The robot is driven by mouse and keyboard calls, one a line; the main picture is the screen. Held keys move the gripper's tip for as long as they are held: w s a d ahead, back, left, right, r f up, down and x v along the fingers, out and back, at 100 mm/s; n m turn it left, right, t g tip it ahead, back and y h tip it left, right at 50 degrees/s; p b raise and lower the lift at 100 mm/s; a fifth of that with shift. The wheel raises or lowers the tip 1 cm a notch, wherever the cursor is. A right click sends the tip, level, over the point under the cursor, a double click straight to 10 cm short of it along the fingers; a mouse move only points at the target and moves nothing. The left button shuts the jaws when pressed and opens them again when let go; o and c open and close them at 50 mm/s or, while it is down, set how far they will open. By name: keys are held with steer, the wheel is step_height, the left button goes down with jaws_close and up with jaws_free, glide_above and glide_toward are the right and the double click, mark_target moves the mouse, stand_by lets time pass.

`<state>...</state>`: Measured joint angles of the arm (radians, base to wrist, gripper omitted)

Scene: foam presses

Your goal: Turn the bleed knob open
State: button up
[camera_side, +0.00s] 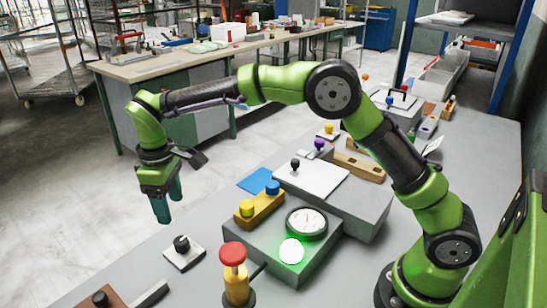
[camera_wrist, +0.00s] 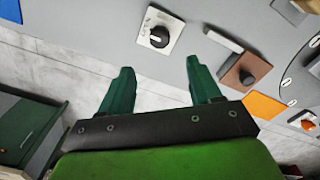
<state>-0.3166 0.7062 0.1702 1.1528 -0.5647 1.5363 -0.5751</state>
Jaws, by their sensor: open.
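A black rotary knob (camera_side: 183,244) with a pale pointer line sits on a small white plate (camera_side: 190,259) on the grey bench; it is probably the bleed knob. The knob also shows in the wrist view (camera_wrist: 159,37), beside small lettering on the plate (camera_wrist: 152,18) that I cannot read clearly. My gripper (camera_side: 168,210) has green fingers and is open and empty. It hangs above and behind the knob, toward the bench's far edge, without touching it. In the wrist view the fingertips (camera_wrist: 160,66) point toward the knob, which lies beyond the gap between them.
A brown plate with a dark knob (camera_side: 100,299) and a grey bar (camera_side: 149,294) lie near the knob. A yellow post with a red cap (camera_side: 233,254) stands to its right.

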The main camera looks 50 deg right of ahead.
step_height(320, 180, up, 6)
steer(key=shift+f, duration=0.1)
stand_by(0.4)
steer(key=s+d+r+m+t+y, duration=0.1)
steer(key=s+d+r+m+t, duration=0.1)
steer(key=s+d+m, duration=0.3)
steer(key=s+d+r+m+t+y, duration=0.1)
steer(key=s+d+m+t, duration=0.4)
steer(key=s+d, duration=0.8)
steer(key=s+r+m, duration=0.1)
steer(key=s, duration=0.5)
steer(key=shift+s, duration=0.3)
